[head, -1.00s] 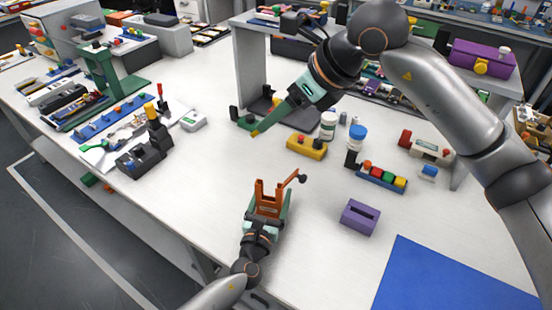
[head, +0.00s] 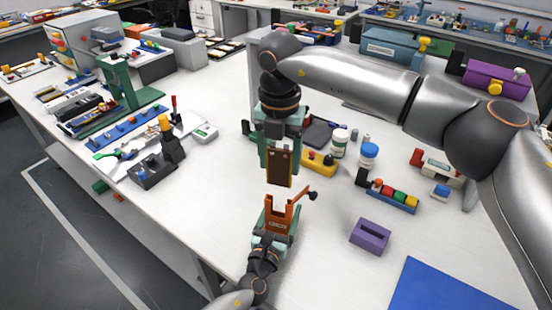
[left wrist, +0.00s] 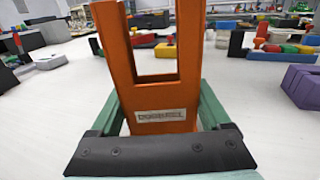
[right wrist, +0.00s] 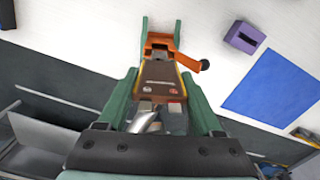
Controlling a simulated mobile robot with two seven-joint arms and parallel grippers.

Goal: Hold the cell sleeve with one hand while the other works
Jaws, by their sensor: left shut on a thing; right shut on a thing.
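The orange cell sleeve (head: 269,219) stands upright, its open slot facing up and a black-knobbed arm at its right. My left gripper (head: 279,228) is shut on it. In the left wrist view the sleeve (left wrist: 160,112) rises between the green fingers, with a small label low on it. My right gripper (head: 280,158) is shut on a dark brown pouch cell (head: 279,170) with an orange edge. The cell hangs upright just above the sleeve, with a small gap in the head view. In the right wrist view the cell (right wrist: 160,78) overlaps the sleeve (right wrist: 158,40).
A purple slotted block (head: 370,236) and a blue mat (head: 450,288) lie at the right. A yellow block (head: 319,162), bottles (head: 340,142) and a row of coloured blocks (head: 393,196) stand behind. The white table left of the sleeve is clear.

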